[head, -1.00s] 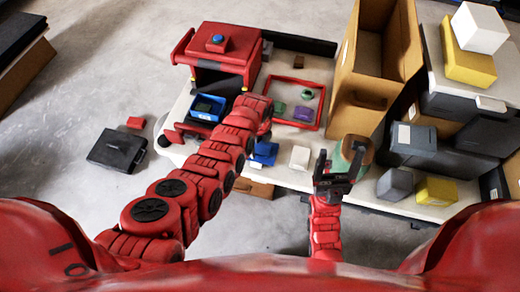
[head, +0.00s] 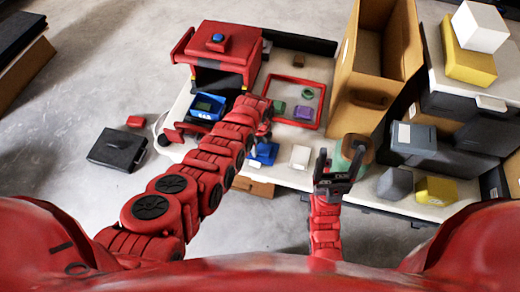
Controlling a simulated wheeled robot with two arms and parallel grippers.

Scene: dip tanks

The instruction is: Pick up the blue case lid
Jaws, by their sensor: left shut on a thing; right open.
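The blue case lid (head: 265,153) is a small blue piece with a white label, near the front edge of the white table. My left gripper (head: 263,138) reaches it from above and is shut on it. My own wrist hides most of the fingers and part of the lid. I cannot tell whether the lid is clear of the tabletop. A blue open case (head: 207,107) with a white label stands to the left, with dark and green contents. My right gripper (head: 339,168) is open and empty, in front of a green jar-like thing with a brown top (head: 352,152).
A white block (head: 300,157) stands right of the lid. Behind are a red frame (head: 297,80) around small green and purple pieces, and a red machine (head: 222,50). A tall cardboard box (head: 375,60) and grey and yellow boxes crowd the right.

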